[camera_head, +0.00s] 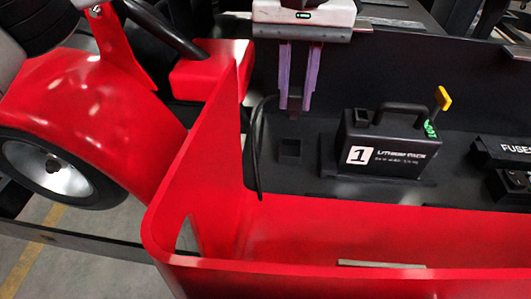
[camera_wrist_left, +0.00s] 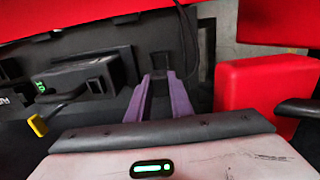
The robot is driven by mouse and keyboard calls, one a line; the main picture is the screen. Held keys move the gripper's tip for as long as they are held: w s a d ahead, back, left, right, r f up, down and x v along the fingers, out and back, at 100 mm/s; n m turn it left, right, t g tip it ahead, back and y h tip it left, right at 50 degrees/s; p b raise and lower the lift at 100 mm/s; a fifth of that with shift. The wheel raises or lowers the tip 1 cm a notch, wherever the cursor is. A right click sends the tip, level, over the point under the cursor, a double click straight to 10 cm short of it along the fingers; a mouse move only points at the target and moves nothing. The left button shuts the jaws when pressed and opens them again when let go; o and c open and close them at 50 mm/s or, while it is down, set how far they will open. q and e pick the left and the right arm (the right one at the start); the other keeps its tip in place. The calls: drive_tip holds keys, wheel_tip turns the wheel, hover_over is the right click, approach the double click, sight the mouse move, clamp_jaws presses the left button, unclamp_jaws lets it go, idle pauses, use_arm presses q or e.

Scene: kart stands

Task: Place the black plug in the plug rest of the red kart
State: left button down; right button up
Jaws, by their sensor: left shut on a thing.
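My left gripper (camera_head: 295,106) comes down from the top of the head view, its purple fingers pointing down and shut on the black plug (camera_head: 294,101). The plug is small and dark, mostly hidden between the fingertips. The plug rest (camera_head: 290,150), a square black socket, sits on the dark floor of the red kart (camera_head: 200,165), below the fingertips in the head view. A gap shows between plug and rest. In the left wrist view the rest (camera_wrist_left: 162,64) lies just beyond the fingertips (camera_wrist_left: 160,77); the plug is hard to tell from the dark background. My right gripper is out of view.
A black cable (camera_head: 256,150) hangs beside the rest. A black lithium pack (camera_head: 385,145) marked 1, with handle and yellow lever (camera_head: 442,98), stands to the right. A fuse box (camera_head: 505,150) is farther right. The kart's red side wall (camera_head: 215,130) rises on the left.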

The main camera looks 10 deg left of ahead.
use_arm(q)
wheel_tip(320, 180, down, 10)
drive_tip(key=shift+d+r, duration=0.1)
drive_tip(key=shift+r, duration=0.1)
idle(0.3)
drive_tip(key=shift+f, duration=0.2)
drive_tip(key=c, duration=1.6)
unclamp_jaws()
drive_tip(key=shift+r, duration=0.1)
wheel_tip(320, 180, up, 12)
drive_tip(key=shift+r, duration=0.15)
